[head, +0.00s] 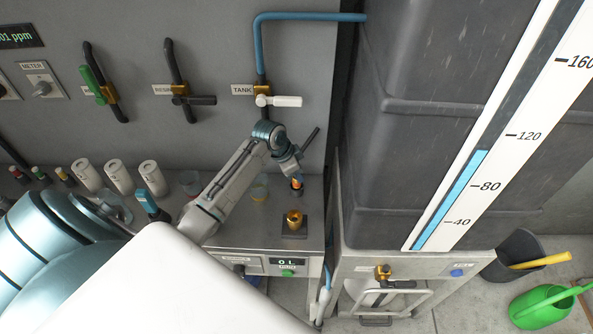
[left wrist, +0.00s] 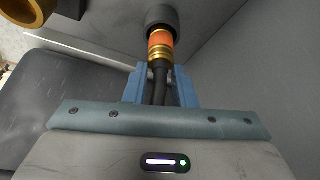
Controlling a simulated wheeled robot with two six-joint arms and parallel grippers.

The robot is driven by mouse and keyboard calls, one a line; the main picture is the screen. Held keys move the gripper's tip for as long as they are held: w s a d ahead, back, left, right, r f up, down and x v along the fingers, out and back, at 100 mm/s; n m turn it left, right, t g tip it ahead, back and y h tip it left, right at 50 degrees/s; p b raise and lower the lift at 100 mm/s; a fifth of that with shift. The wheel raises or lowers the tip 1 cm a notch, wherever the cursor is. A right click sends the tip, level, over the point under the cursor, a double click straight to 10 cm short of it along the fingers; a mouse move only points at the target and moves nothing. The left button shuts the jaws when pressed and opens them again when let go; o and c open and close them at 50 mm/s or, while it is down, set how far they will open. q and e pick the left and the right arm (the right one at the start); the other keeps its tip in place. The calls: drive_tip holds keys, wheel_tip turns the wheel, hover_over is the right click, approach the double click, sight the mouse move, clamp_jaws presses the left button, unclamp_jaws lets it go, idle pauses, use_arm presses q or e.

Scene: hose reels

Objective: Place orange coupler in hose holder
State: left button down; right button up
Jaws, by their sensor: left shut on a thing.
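The orange coupler (head: 297,183) points down below my left gripper (head: 293,173). In the left wrist view, the blue fingers of my left gripper (left wrist: 164,85) are shut on the black hose just behind the orange coupler (left wrist: 160,40), which has gold rings. The coupler's far end meets a dark grey round sleeve (left wrist: 161,17); I cannot tell whether this is the hose holder or part of the coupler. A brass fitting (head: 294,217) stands upright on a dark square plate nearer the counter's front edge. My right gripper is out of view.
White canisters (head: 115,173) and small bottles stand along the wall at left. A clear cup (head: 259,188) with yellowish liquid is left of the coupler. Wall valves include one labelled TANK (head: 278,101). A big grey tank (head: 430,120) rises at right.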

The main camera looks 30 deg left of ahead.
use_arm(q)
drive_tip(key=c, duration=1.2)
unclamp_jaws()
drive_tip(key=shift+f, duration=0.1)
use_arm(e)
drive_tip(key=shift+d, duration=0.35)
use_arm(q)
drive_tip(key=b+v, duration=0.3)
drive_tip(key=v, duration=0.9)
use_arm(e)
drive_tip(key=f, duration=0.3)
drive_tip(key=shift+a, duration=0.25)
